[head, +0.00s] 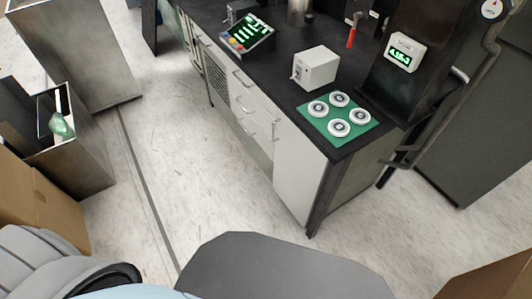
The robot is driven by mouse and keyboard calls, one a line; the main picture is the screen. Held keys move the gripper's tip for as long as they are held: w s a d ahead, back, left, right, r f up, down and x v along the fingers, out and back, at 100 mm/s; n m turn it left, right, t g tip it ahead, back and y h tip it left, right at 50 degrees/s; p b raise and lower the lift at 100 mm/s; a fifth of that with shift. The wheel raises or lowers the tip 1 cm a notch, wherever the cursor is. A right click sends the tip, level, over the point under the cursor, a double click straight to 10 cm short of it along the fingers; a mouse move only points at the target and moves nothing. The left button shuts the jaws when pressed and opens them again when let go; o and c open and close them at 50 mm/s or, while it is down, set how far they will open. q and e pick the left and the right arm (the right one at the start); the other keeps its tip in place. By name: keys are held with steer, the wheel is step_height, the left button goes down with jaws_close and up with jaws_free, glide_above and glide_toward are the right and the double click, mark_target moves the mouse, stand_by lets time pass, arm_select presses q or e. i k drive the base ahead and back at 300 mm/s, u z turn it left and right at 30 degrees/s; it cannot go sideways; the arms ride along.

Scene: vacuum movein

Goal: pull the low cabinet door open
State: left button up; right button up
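The low cabinet door (302,178) is a plain white panel at the right end of the dark-topped workbench (285,65). It looks shut, flush with the bench front. A slim upright metal handle (275,130) shows near its left edge. Neither of my grippers is in view, so their positions and states cannot be seen.
White drawers (258,110) with bar handles are left of the door. A white box (316,68) and a green mat (322,128) with round white discs sit on the bench. The pale floor (205,195) before it is clear. Grey bins stand left; a cardboard box (490,275) is lower right.

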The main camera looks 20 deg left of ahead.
mark_target(300, 168)
steer(key=z, duration=0.3)
steer(key=i, duration=0.9)
steer(key=u, duration=0.35)
